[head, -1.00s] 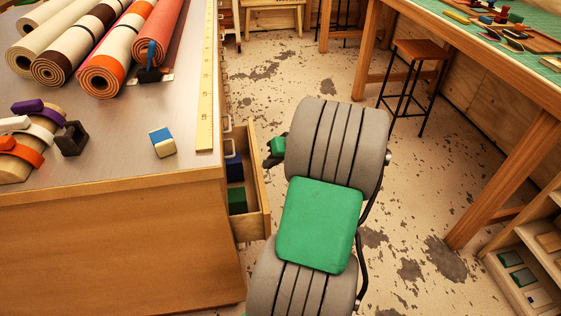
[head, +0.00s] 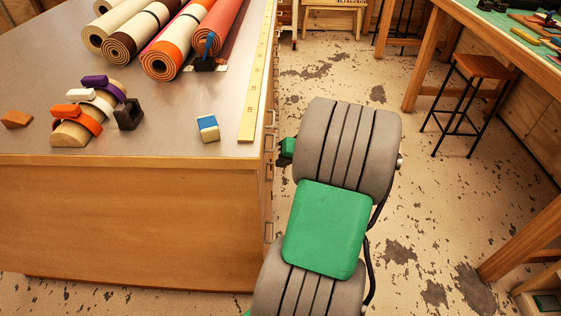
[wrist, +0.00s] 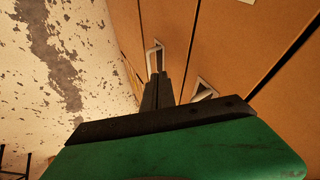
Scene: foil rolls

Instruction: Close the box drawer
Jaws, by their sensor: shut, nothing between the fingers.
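The wooden cabinet (head: 140,215) stands at the left in the head view. Its drawer side faces right, with several metal handles along it. No drawer sticks out from that side now. In the wrist view the drawer fronts (wrist: 235,55) look about level with one another; I cannot tell which one is the box drawer. My gripper (wrist: 158,82) is shut and empty, its dark fingertips close to the fronts by a metal handle (wrist: 153,58). I cannot tell whether they touch. In the head view my arm hides most of the gripper.
The cabinet top holds rolled mats (head: 175,45), a yellow ruler (head: 258,80), a blue and white block (head: 208,128) and a black tape dispenser (head: 128,114). A stool (head: 470,95) and a workbench (head: 440,50) stand at the right. The floor between is clear.

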